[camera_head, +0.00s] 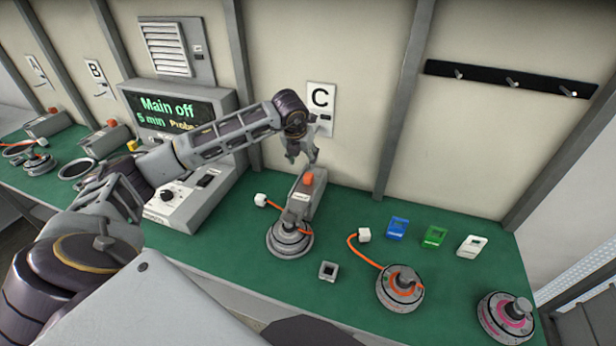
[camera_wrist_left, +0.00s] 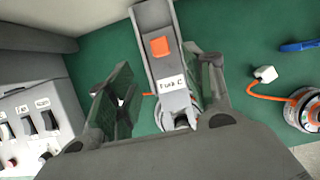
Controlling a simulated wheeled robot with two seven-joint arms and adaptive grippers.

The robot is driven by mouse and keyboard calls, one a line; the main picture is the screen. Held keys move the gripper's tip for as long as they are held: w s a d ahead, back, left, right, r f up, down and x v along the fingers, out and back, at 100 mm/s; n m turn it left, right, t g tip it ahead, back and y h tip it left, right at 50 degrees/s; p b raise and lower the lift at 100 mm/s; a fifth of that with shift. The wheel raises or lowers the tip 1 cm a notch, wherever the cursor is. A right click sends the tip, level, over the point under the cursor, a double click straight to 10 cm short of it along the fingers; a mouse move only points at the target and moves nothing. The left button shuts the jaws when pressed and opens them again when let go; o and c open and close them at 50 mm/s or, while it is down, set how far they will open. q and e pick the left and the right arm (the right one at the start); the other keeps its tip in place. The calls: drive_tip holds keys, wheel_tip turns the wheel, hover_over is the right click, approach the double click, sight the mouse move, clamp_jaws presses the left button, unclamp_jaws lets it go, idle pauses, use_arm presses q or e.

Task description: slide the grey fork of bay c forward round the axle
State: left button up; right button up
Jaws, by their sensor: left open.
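The grey fork of bay C (camera_head: 302,204) lies on the green bench below the C sign, with an orange block (camera_head: 308,178) on its rear part. Its front end reaches a grey hub motor (camera_head: 289,240); I cannot tell how far it sits around the axle. My left gripper (camera_head: 303,153) is open, pointing down above the fork's rear. In the left wrist view the labelled fork (camera_wrist_left: 172,76) shows between the two spread fingers (camera_wrist_left: 160,98). The fingers look apart from it, and the gripper body hides most of the hub. My right gripper is not in view.
Right of bay C lie a small dark-centred square piece (camera_head: 328,271), an orange-marked hub (camera_head: 400,289), a pink-marked hub (camera_head: 507,317) and blue, green and white blocks. The control box (camera_head: 190,200), reading "Main off", stands close on the left. The wall is behind.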

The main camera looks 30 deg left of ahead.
use_arm(q)
drive_tip(key=b, duration=0.2)
approach(308, 176)
drive_tip(key=x, duration=0.3)
drive_tip(key=shift+b+x, duration=0.6)
drive_tip(key=shift+x, duration=0.55)
drive_tip(key=shift+b+x, duration=0.35)
drive_tip(key=shift+x, duration=0.45)
drive_tip(key=shift+b+x, duration=0.5)
drive_tip(key=shift+x, duration=0.45)
drive_tip(key=shift+w+f, duration=0.15)
drive_tip(key=shift+f, duration=0.3)
drive_tip(key=shift+c, duration=0.3)
drive_tip(key=c, duration=0.9)
clamp_jaws()
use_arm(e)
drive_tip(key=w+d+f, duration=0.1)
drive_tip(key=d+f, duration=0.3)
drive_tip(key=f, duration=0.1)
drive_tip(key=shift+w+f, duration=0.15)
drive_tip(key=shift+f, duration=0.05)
